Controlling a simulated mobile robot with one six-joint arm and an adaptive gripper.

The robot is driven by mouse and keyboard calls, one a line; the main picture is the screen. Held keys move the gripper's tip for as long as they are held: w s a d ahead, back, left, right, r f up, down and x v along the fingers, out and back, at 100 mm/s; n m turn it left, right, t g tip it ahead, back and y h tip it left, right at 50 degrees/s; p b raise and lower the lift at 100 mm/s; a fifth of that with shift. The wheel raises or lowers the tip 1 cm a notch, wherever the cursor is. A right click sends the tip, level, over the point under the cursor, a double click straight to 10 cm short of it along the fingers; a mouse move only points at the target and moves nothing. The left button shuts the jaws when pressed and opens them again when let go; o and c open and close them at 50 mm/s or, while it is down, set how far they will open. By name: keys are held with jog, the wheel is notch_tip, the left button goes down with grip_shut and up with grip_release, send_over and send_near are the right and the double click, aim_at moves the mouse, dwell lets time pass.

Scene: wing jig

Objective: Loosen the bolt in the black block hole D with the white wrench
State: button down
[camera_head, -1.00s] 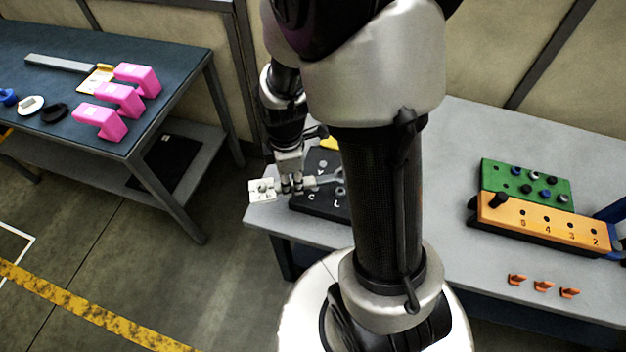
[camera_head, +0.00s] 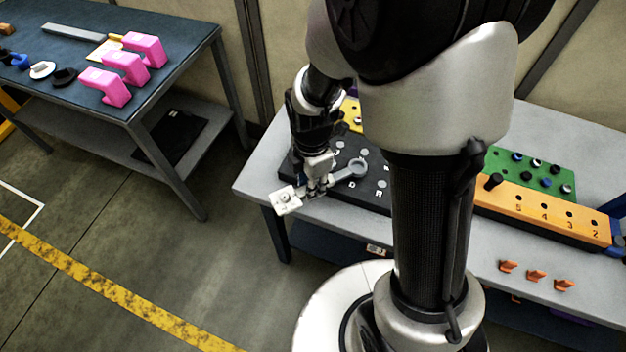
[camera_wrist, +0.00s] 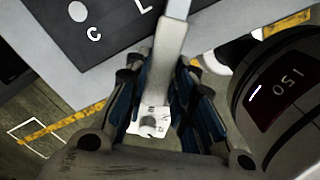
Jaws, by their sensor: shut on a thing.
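My gripper (camera_head: 318,186) is shut on the white wrench, with its shaft between the fingers. The wrench (camera_head: 340,178) looks pale grey, and its ring end (camera_head: 357,167) points right over the black block (camera_head: 366,201), close to the printed letter D. I cannot tell if the ring is around a bolt or above it. A white square piece (camera_head: 287,201) sticks out on the other side of my fingers. In the wrist view the wrench shaft (camera_wrist: 172,45) runs upward past the block (camera_wrist: 45,45) with letters C and L; the ring end is out of frame.
A yellow block (camera_head: 351,113) stands behind the black one, partly hidden by my arm. Green (camera_head: 520,178) and orange (camera_head: 545,213) blocks and several orange clips (camera_head: 536,275) are at the right. Pink brackets (camera_head: 125,68) lie on the left table (camera_head: 60,70).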

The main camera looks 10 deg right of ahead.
jog(key=shift+f, duration=0.65)
jog(key=shift+f+b, duration=0.15)
jog(key=shift+b, duration=0.25)
jog(key=shift+f+b, duration=0.5)
jog(key=shift+f, duration=0.15)
jog(key=shift+s, duration=0.1)
jog(key=shift+s+d+n, duration=0.25)
jog(key=shift+s+n, duration=0.35)
jog(key=shift+s, duration=0.05)
jog(key=shift+s+d+n, duration=0.25)
jog(key=shift+s+n, duration=0.35)
jog(key=shift+s+d+r+n, duration=0.15)
jog(key=shift+s+d+n, duration=0.2)
jog(key=shift+s+n, duration=0.25)
jog(key=shift+s+d+r+n, duration=0.1)
jog(key=shift+s+d+n, duration=0.2)
jog(key=shift+s+n, duration=0.25)
jog(key=shift+w, duration=0.1)
jog(key=shift+d, duration=0.1)
